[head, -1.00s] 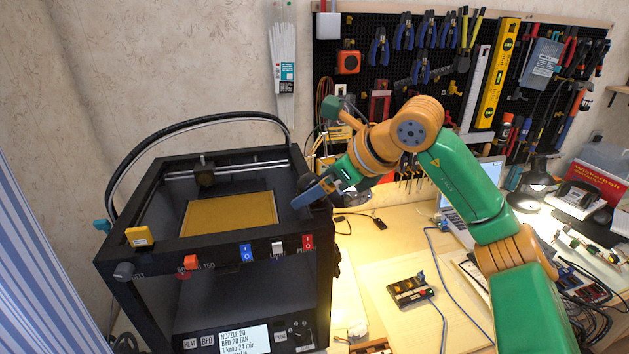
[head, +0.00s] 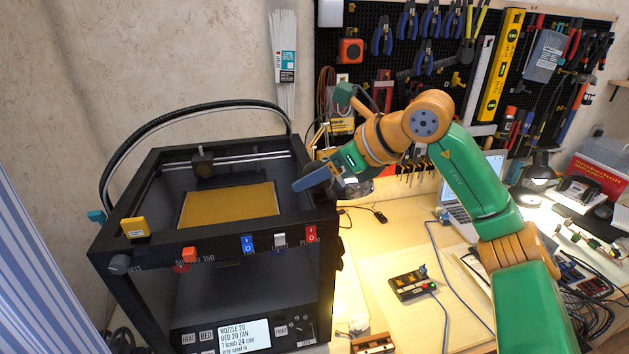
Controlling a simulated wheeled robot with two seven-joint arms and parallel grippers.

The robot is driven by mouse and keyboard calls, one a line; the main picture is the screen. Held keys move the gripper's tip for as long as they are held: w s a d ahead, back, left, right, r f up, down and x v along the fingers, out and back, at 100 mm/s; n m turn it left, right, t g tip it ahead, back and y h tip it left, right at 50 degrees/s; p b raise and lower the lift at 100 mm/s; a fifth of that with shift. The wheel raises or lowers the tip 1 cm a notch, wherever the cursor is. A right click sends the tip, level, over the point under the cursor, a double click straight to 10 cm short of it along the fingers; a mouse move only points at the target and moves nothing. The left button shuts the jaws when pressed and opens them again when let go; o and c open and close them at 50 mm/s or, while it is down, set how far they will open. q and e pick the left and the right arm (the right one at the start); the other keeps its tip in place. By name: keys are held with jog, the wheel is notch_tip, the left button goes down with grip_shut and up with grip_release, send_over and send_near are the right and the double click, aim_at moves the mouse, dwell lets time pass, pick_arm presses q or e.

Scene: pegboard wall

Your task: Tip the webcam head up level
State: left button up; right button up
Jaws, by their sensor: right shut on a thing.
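My right gripper (head: 318,178) is at the right rear part of the black 3D printer (head: 325,215), by the top frame. One blue finger shows side-on and slopes down to the left. The gripper is shut on the webcam head, a small dark shape (head: 326,193) just under and behind the finger. The finger and the dark frame hide most of it, so its tilt cannot be read clearly. My left gripper is not in view.
The printer's open top shows a gold bed (head: 230,206) left of the gripper. Switches and a knob line its front edge. A pegboard (head: 400,88) with hanging tools stands behind. A small control box (head: 411,286) and cables lie on the wooden bench to the right.

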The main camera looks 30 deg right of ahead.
jog(key=y+b, duration=0.1)
jog(key=b, duration=0.1)
jog(key=d+m+t+y+b, duration=0.1)
jog(key=shift+s+f+y+b, duration=0.1)
jog(key=shift+s+y+b, duration=0.05)
jog(key=shift+y+b, duration=0.2)
jog(key=shift+d+r+m+t+y+b, duration=0.15)
jog(key=shift+r+m+t+y+b, duration=0.1)
jog(key=shift+m+t+y+b, duration=0.6)
jog(key=shift+g, duration=0.25)
jog(key=o, duration=1.4)
jog(key=shift+s+n, duration=0.1)
jog(key=shift+n, duration=0.15)
jog(key=shift+c, duration=0.2)
jog(key=shift+d+r, duration=0.1)
jog(key=b+v, duration=0.1)
jog(key=v, duration=0.6)
